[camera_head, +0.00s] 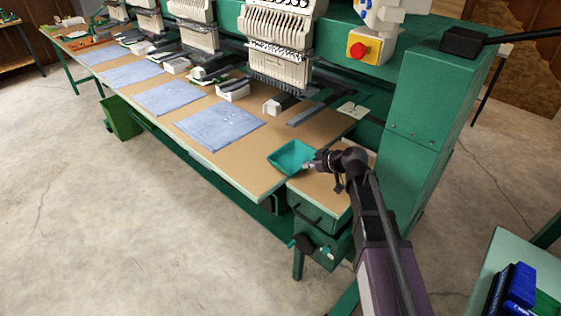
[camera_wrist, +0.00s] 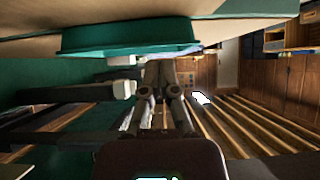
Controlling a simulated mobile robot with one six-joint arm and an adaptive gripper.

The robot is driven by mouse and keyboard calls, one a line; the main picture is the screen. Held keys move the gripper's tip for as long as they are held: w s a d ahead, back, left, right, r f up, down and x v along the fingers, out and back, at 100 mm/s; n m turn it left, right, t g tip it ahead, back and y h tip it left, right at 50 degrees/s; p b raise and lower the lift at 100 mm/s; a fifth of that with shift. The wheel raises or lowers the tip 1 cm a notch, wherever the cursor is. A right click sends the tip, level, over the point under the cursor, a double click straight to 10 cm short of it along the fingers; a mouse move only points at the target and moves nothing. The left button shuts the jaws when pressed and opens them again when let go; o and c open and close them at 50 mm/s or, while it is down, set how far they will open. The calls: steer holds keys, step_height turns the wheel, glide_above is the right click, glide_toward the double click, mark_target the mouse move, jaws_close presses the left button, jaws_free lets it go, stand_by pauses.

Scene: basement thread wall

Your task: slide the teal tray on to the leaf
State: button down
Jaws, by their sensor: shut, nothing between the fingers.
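The teal tray (camera_head: 291,157) is a shallow square dish. It lies flat at the right end of the long tan tabletop (camera_head: 245,170), close to the seam with a short tan-topped section (camera_head: 322,192), which appears to be the leaf. My gripper (camera_head: 309,165) is shut and empty at the tray's right side; I cannot tell whether it touches. In the wrist view the tray (camera_wrist: 130,36) spans the top, with its side wall facing me. My closed fingers (camera_wrist: 162,66) point toward it, just short of or against its wall.
Blue cloth pieces (camera_head: 220,124) lie farther left on the tabletop. White sewing heads (camera_head: 278,70) stand along its back. A green cabinet post (camera_head: 410,130) with a red button (camera_head: 358,50) beside it rises behind my arm. The concrete floor in front is clear.

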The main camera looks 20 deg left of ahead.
mark_target(274, 154)
steer(key=shift+w+a+f, duration=0.15)
steer(key=shift+a+f, duration=0.05)
steer(key=shift+a, duration=0.35)
steer(key=shift+a, duration=0.1)
steer(key=w+a, duration=0.1)
steer(key=a, duration=0.2)
steer(key=w+a, duration=0.2)
steer(key=a, duration=0.2)
steer(key=w+a, duration=0.1)
steer(key=a, duration=0.3)
steer(key=shift+w, duration=0.2)
steer(key=shift+s+f+b, duration=0.1)
steer(key=shift+f+b, duration=0.75)
steer(key=shift+b, duration=0.1)
steer(key=shift+d, duration=0.1)
steer(key=d, duration=0.1)
steer(key=s+d, duration=0.1)
steer(key=d, duration=0.1)
steer(key=shift+s+d, duration=0.3)
steer(key=shift+d, duration=0.1)
steer(key=shift+w+a, duration=0.15)
